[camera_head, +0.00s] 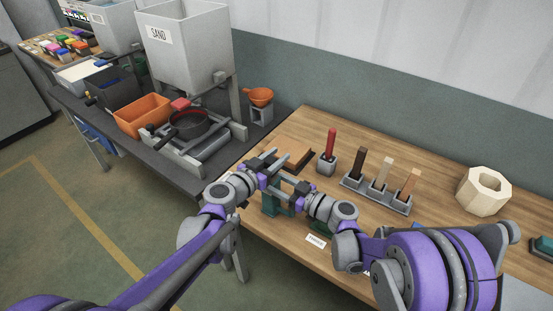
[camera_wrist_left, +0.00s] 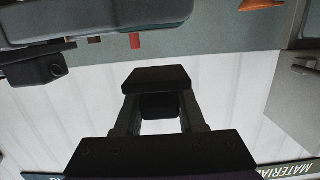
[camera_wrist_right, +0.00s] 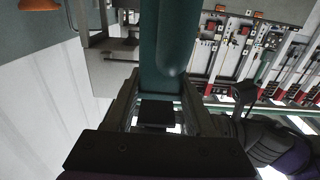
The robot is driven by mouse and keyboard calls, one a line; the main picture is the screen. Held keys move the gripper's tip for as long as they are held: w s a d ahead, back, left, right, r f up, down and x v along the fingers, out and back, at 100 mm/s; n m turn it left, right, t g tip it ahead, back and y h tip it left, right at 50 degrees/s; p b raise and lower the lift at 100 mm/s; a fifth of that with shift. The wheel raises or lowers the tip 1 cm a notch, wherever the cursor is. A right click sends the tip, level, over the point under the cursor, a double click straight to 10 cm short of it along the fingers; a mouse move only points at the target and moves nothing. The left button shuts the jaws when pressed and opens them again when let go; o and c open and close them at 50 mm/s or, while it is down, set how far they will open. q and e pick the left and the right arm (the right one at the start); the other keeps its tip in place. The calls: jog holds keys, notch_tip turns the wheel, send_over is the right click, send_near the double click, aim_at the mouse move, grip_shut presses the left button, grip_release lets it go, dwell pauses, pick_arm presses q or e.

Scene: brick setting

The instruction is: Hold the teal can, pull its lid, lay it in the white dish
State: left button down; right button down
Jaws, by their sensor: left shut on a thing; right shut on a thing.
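The teal can (camera_head: 270,204) shows partly below my two grippers, near the front edge of the wooden table. My right gripper (camera_head: 282,203) is shut on it. In the right wrist view the teal can (camera_wrist_right: 166,45) runs up from between the fingers. My left gripper (camera_head: 277,172) is shut just above and beside the right one, at the can's top.
A brown board (camera_head: 296,155), a red-handled tool (camera_head: 330,143) in a block and a grey rack (camera_head: 377,194) of wooden-handled tools stand behind my grippers. A white label (camera_head: 316,240) lies at the front edge.

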jog(key=shift+c, duration=0.9)
grip_release()
pick_arm(q)
notch_tip(320, 180, up, 3)
jog(key=shift+r, duration=0.1)
jog(key=f+b, duration=0.1)
jog(key=f, duration=0.2)
jog(key=shift+s+b, duration=0.3)
jog(key=shift+b, duration=0.05)
pick_arm(e)
jog(key=v, duration=1.2)
pick_arm(q)
jog(key=shift+s, duration=0.1)
pick_arm(e)
jog(key=shift+s, duration=0.1)
